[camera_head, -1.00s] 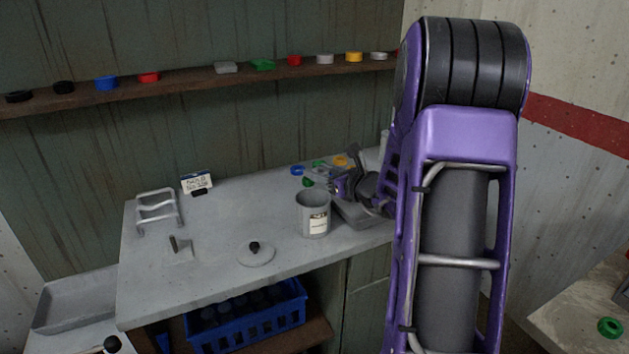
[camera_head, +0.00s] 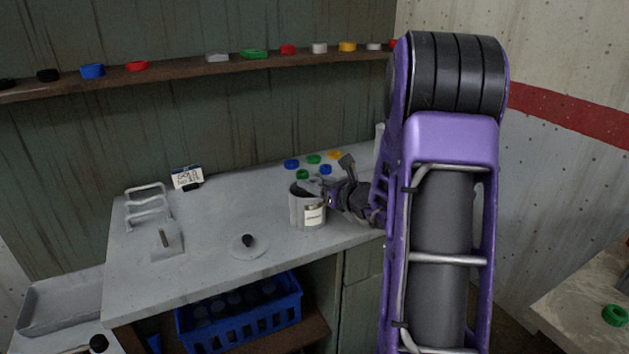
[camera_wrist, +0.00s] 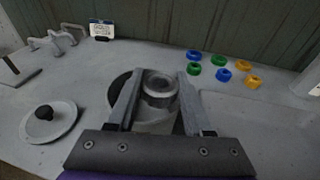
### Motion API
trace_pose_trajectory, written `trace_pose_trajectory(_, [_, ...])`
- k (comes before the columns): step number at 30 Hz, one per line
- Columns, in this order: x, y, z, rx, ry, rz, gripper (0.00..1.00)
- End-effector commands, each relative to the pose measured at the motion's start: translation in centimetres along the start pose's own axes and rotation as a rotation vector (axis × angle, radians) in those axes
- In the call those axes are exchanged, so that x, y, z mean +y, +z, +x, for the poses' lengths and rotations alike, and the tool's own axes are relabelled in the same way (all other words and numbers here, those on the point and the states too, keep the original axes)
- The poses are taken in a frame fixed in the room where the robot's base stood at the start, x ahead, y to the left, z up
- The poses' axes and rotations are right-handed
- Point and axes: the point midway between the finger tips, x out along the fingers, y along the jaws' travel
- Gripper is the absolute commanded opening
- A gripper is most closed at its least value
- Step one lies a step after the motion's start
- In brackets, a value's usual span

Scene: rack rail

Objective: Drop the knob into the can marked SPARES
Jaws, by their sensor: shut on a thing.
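My gripper (camera_head: 315,187) is shut on a grey round knob (camera_wrist: 160,88), which shows between the two fingers in the wrist view. The grey can (camera_head: 299,210) stands upright on the bench. Its white label (camera_head: 314,215) is too small to read. My gripper is at the can's open top, with the knob over the mouth or its right rim. In the wrist view the can (camera_wrist: 157,124) shows below and behind the knob, and its dark opening shows left of it. I cannot tell whether the knob is below the rim.
A lid with a black handle (camera_head: 249,246) lies front left of the can. Several coloured rings (camera_head: 313,159) lie behind it. A small sign (camera_head: 186,178), a wire rack (camera_head: 148,207) and a metal stand (camera_head: 166,242) are farther left. A blue crate (camera_head: 238,315) sits under the bench.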

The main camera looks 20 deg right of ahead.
Motion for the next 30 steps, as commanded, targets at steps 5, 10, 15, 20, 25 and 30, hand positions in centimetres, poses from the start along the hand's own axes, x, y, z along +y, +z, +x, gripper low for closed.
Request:
trace_pose_trajectory(5, [0.0, 0.0, 0.0, 0.000, 0.000, 0.000, 0.69])
trace_pose_trajectory(10, [0.0, 0.0, 0.0, 0.000, 0.000, 0.000, 0.86])
trace_pose_trajectory(15, [0.0, 0.0, 0.0, 0.001, 0.000, 0.000, 0.86])
trace_pose_trajectory(20, [0.0, 0.0, -0.8, 0.001, 0.000, -0.001, 0.86])
trace_pose_trajectory(25, [-0.1, 0.1, -3.7, 0.000, -0.003, 0.000, 0.86])
trace_pose_trajectory(30, [-0.1, 0.2, -8.0, 0.000, -0.005, 0.000, 0.86])
